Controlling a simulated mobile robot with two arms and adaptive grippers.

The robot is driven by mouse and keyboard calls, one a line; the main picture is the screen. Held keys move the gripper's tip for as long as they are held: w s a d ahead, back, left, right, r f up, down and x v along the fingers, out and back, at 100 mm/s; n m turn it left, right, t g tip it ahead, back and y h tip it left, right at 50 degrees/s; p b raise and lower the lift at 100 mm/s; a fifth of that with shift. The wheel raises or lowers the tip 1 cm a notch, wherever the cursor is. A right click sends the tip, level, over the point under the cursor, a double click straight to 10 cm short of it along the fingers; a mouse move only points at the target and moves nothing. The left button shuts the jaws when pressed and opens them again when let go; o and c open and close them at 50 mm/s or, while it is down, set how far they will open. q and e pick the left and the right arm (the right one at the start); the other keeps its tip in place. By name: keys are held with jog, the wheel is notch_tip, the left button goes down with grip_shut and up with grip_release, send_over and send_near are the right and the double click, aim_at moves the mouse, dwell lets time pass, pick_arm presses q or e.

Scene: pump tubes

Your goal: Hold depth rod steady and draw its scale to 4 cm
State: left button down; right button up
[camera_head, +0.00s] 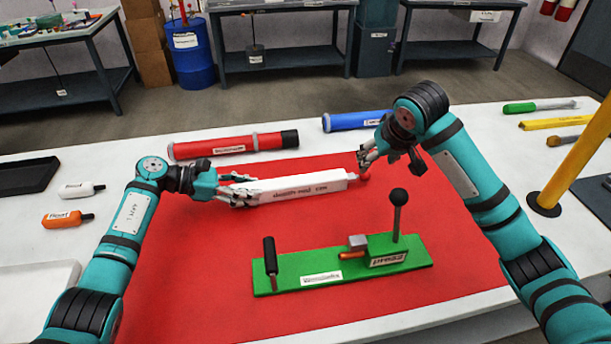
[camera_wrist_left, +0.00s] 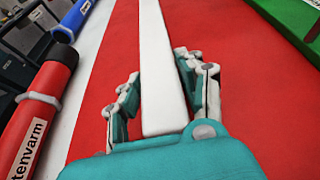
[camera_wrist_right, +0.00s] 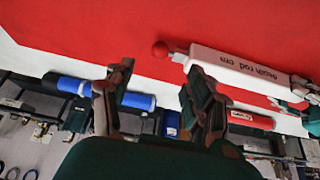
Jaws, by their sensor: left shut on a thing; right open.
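The depth rod (camera_head: 300,188) is a long white bar with printed lettering and a red knob (camera_head: 364,172) at its right end. It lies over the red mat (camera_head: 200,270). My left gripper (camera_head: 248,191) is shut on its left end; the left wrist view shows the bar (camera_wrist_left: 160,70) between the fingers. My right gripper (camera_head: 366,158) is open near the red knob. In the right wrist view the fingers (camera_wrist_right: 160,95) are empty, and the red knob (camera_wrist_right: 160,49) and bar (camera_wrist_right: 235,68) lie beyond them, apart. No drawn-out scale can be made out.
A green press (camera_head: 340,268) with a black-knobbed lever stands in front of the rod. A red tube (camera_head: 225,146) and a blue tube (camera_head: 355,121) lie behind it. A yellow post (camera_head: 575,165) stands at the right; a black tray (camera_head: 25,175) is at left.

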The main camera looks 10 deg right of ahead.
aim_at(362, 176)
jog(key=w+f+m+h, duration=0.1)
jog(key=f+m, duration=0.2)
jog(key=w+f+m+g, duration=0.1)
jog(key=w+f+m, duration=0.1)
jog(key=f+m, duration=0.1)
jog(key=w+f+m+h, duration=0.1)
jog(key=w+f+m, duration=0.1)
jog(key=m, duration=0.3)
jog(key=shift+a+f+h, duration=0.3)
jog(key=shift+f, duration=0.1)
dwell(0.3)
grip_shut()
dwell(0.4)
